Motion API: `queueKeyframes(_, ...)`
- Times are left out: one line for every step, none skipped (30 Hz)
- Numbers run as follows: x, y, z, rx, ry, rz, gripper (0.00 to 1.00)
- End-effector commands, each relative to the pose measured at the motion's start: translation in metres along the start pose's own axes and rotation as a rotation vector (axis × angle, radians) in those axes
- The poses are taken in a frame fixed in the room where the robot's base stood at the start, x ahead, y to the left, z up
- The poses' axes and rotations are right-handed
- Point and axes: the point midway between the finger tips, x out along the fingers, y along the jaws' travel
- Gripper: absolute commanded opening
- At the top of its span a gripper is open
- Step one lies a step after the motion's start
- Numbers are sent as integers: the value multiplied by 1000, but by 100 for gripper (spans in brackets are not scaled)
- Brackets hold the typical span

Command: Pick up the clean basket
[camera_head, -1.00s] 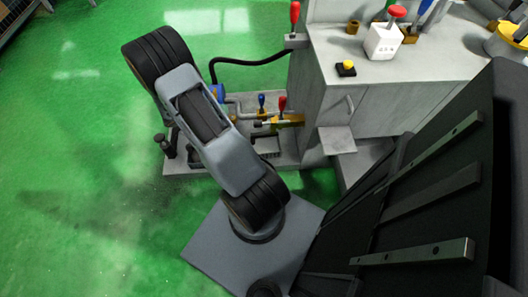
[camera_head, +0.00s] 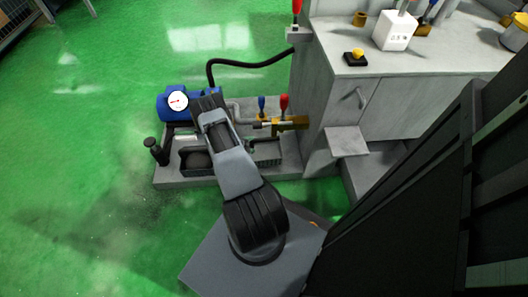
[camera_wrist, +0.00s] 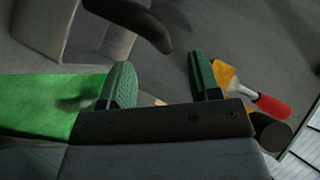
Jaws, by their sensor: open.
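My gripper (camera_wrist: 161,75) is open in the wrist view, its two green fingers apart with nothing between them. In the head view my own arm hides it. I cannot pick out the clean basket with certainty in either view. A dark open-topped container (camera_head: 197,161) shows low beside my arm in the head view, partly covered; I cannot tell whether it is a basket. A dark curved piece (camera_wrist: 143,22) lies beyond the fingers in the wrist view, and I cannot tell what it belongs to.
A blue pump with a white gauge (camera_head: 177,101) and blue and red levers (camera_head: 284,102) stand on a low grey base. A grey cabinet (camera_head: 335,100) carries a white box (camera_head: 395,32). A red-handled yellow part (camera_wrist: 271,105) is right of the fingers. Green floor is clear at left.

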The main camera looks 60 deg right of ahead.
Motion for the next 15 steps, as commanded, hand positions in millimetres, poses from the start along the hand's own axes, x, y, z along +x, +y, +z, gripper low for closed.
queueKeyframes(7, 2, 0, 3, 2, 1, 57)
queueKeyframes(10, 1, 1, 3, 1, 0, 57)
queueKeyframes(12, 1, 0, 2, 0, 0, 57)
queueKeyframes(14, 1, 0, 2, 0, 1, 57)
queueKeyframes(15, 1, 0, 2, 0, 1, 57)
queueKeyframes(17, 0, 0, 2, 0, 1, 57)
queueKeyframes(18, 0, 0, 2, 0, 1, 57)
queueKeyframes(19, 1, 0, 2, 0, 1, 57)
queueKeyframes(22, 2, 1, 2, 1, 1, 57)
queueKeyframes(26, 2, 1, 2, 1, 1, 57)
queueKeyframes(30, 3, 2, 3, 1, 1, 57)
queueKeyframes(36, 4, 2, 4, 2, 1, 57)
queueKeyframes(40, 5, 3, 5, 2, 1, 57)
queueKeyframes(44, 5, 3, 5, 2, 1, 57)
queueKeyframes(50, 6, 3, 4, 3, 1, 57)
